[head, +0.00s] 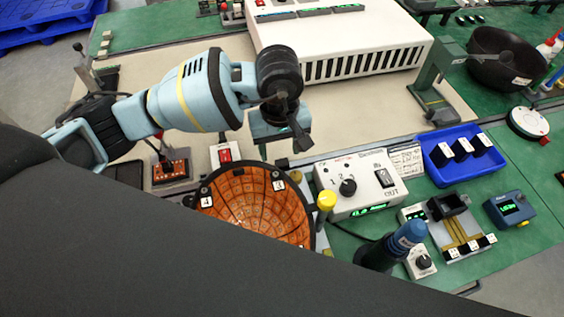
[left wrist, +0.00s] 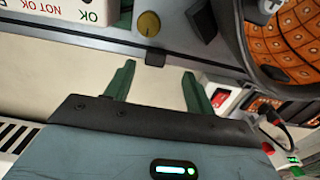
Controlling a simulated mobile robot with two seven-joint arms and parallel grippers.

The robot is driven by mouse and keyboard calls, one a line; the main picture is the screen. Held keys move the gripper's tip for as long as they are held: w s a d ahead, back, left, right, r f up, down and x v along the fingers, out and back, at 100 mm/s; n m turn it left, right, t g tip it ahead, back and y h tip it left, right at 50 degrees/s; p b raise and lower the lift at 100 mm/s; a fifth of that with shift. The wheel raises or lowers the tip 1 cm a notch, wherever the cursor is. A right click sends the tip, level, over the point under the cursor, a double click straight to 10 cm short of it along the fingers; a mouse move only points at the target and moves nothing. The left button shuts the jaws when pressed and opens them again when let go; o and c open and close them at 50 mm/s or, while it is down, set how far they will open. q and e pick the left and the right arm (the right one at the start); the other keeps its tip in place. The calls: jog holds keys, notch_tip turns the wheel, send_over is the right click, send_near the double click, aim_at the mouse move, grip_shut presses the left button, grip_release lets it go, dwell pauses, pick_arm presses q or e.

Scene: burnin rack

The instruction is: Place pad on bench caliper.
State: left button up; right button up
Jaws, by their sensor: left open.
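My left gripper (head: 290,138) hangs over the beige mat in the head view. In the left wrist view its two green fingers (left wrist: 158,82) are apart, with nothing between them. Three dark blocks with white labels (head: 462,149) sit in a blue tray (head: 430,178) at the right; I cannot tell whether one is the pad. A small blue instrument with a green readout (head: 511,208) stands on the green bench at far right. It may be the bench caliper, but I cannot read its label. My right gripper is not in view.
An orange-lined bowl (head: 255,207) is below the gripper. A white control box with a knob (head: 358,183) is right of it. A fixture with a black block (head: 460,232), a green-grey stand (head: 433,95) and a black bowl (head: 500,55) stand further right. Beige mat is clear in the middle.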

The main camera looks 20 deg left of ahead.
aim_at(283, 165)
pick_arm(q)
jog(key=f, duration=0.4)
jog(key=shift+d+f, duration=0.3)
jog(key=shift+d, duration=0.1)
jog(key=shift+f, duration=0.3)
jog(key=shift+c, duration=0.2)
jog(key=c, duration=1.1)
jog(key=shift+r, duration=0.15)
jog(key=shift+r, duration=4.9)
